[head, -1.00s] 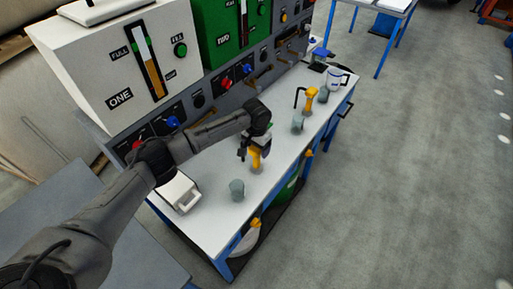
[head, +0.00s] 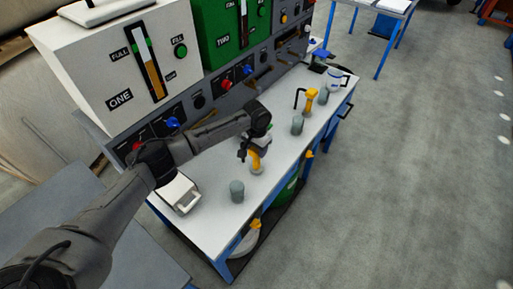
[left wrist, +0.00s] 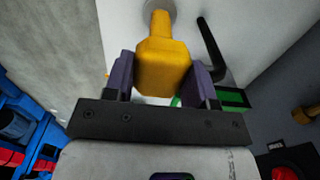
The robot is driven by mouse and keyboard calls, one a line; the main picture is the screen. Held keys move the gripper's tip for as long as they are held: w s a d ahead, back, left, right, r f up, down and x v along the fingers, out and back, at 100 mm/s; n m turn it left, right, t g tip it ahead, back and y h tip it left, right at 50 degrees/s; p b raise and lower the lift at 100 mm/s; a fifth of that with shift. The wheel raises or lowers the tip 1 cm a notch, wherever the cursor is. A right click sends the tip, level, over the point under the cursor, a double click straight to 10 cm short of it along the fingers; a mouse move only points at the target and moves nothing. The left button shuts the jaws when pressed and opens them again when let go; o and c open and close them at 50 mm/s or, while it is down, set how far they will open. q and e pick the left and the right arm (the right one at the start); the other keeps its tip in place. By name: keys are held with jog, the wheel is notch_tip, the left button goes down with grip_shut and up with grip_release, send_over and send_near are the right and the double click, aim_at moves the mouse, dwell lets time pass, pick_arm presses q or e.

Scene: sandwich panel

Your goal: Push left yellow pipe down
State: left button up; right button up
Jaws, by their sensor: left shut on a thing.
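The left yellow pipe (head: 255,163) stands on the white bench top (head: 215,221), under my left gripper (head: 250,150). In the left wrist view the yellow pipe (left wrist: 163,66) sits between the two purple finger pads of my left gripper (left wrist: 162,72), which is shut on it. Its lower end meets a round grey base there. A second yellow pipe (head: 311,98) stands further back on the bench, with a black handle beside it. My right gripper is not in view.
A grey cup (head: 237,191) stands in front of the left pipe. Another grey cup (head: 297,124) stands further back. A panel with a white box (head: 120,62) and a green box (head: 229,38) runs behind the bench. A white container (head: 179,194) is at the left.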

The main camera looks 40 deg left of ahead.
aim_at(256, 162)
pick_arm(q)
jog(key=shift+c, duration=0.4)
jog(key=shift+f, duration=0.25)
notch_tip(256, 162, down, 8)
jog(key=shift+f, duration=0.1)
jog(key=shift+s+a+f, duration=0.1)
jog(key=shift+f, duration=0.2)
jog(key=o, duration=1.2)
jog(key=shift+o, duration=0.4)
jog(key=shift+r, duration=0.15)
